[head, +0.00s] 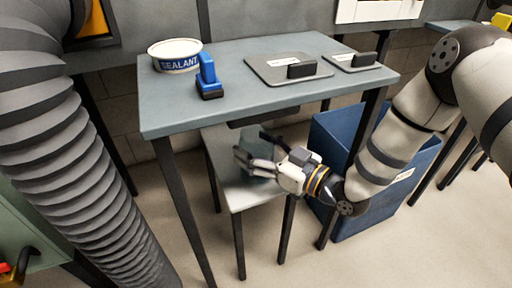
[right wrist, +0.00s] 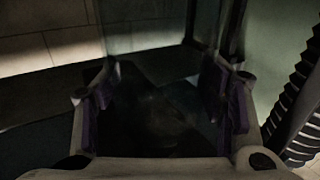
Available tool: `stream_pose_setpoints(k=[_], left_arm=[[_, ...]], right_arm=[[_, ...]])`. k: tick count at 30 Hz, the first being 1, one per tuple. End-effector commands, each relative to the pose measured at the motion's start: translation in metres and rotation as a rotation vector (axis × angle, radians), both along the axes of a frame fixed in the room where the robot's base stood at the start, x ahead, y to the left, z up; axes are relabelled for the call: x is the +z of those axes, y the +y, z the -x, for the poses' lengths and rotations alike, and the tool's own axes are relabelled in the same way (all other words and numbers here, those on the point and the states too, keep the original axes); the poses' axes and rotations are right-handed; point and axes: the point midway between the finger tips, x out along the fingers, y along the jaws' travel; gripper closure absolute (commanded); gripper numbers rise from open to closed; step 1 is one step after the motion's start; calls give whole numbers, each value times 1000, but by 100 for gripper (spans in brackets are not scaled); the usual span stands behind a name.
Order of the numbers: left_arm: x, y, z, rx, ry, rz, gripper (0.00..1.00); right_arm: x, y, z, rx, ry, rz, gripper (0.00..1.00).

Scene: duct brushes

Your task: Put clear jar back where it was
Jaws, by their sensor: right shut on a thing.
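My right gripper (head: 256,155) reaches in under the front of the grey-blue table (head: 230,108), over the lower small table (head: 250,193). It is shut on the clear jar. The jar is see-through and barely shows in the head view. In the dark right wrist view the jar (right wrist: 150,45) appears as a faint glassy shape between the purple finger pads (right wrist: 165,105). I cannot tell whether its base touches the lower tabletop. My left gripper is not in view.
A sealant tub (head: 176,56), a blue tool (head: 208,75) and two grey plates with black handles (head: 288,67) (head: 350,61) are on the upper table. A blue bin (head: 345,220) stands right of the lower table. A grey ribbed duct (head: 70,150) fills the left.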

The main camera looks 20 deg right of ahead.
Motion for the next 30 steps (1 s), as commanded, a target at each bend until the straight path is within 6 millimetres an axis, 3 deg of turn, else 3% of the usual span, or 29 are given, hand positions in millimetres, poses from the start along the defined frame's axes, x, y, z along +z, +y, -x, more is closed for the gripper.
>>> stream_pose_setpoints(k=[2, 3, 5, 17, 30], left_arm=[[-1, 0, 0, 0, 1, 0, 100], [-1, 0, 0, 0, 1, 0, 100], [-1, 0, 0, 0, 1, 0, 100], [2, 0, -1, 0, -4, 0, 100], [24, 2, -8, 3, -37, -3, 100]], right_arm=[[-4, 0, 0, 1, 1, 1, 68], [-3, 0, 0, 1, 1, 1, 29], [-3, 0, 0, 1, 1, 1, 16], [2, -3, 4, -1, 1, 1, 16], [2, -55, 94, -1, 1, 0, 16]])
